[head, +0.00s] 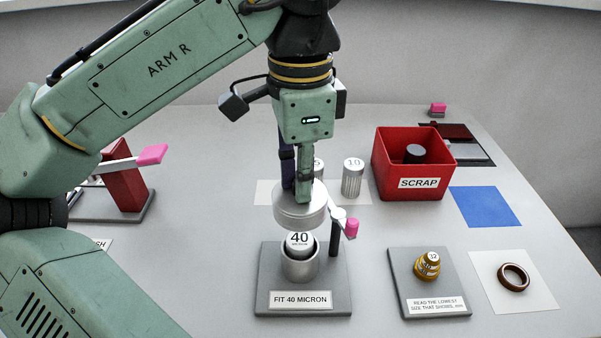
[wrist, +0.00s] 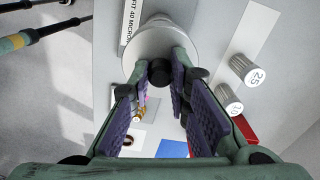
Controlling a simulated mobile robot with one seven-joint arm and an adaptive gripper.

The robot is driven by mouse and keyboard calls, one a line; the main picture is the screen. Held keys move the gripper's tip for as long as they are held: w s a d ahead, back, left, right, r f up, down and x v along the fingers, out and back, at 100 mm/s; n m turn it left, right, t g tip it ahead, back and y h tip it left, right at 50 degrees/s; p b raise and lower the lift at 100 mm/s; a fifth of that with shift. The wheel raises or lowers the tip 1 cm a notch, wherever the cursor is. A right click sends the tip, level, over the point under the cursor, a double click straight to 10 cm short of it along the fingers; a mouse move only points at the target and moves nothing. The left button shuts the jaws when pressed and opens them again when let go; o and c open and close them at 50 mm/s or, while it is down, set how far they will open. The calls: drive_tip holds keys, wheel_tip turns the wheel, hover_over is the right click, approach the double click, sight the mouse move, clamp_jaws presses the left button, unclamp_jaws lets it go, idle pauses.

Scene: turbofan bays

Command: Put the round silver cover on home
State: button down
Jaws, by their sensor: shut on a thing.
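The round silver cover (head: 299,212) hangs level from my gripper (head: 303,178), directly above the open metal housing (head: 300,266). My gripper is shut on the cover's dark knob, which shows between the fingers in the wrist view (wrist: 160,72). The cover's silver disc (wrist: 150,43) also shows there. A white-topped filter marked 40 (head: 299,242) stands in the housing and rises above its rim. The cover is apart from the housing, with a small gap above the filter. The housing stands on a grey base (head: 337,300) labelled FIT 40 MICRON.
A post with a pink-tipped lever (head: 352,227) stands close right of the housing. Filters marked 25 (wrist: 246,70) and 10 (head: 353,178) stand behind. A red SCRAP bin (head: 414,184) holds a dark cylinder. A stacked brass gauge (head: 427,266) and brown ring (head: 513,277) lie right.

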drive_tip(key=shift+d, duration=0.1)
drive_tip(key=shift+f+b, duration=0.6)
drive_tip(key=shift+f, duration=0.25)
wheel_tip(320, 180, down, 4)
drive_tip(key=b, duration=0.4)
drive_tip(key=shift+p, duration=0.4)
drive_tip(key=shift+f+p, duration=0.3)
drive_tip(key=shift+f, duration=0.05)
drive_tip(key=shift+f+b, duration=0.45)
drive_tip(key=shift+f, duration=1.05)
idle(0.6)
drive_tip(key=c, duration=1.4)
unclamp_jaws()
drive_tip(key=shift+c, duration=0.2)
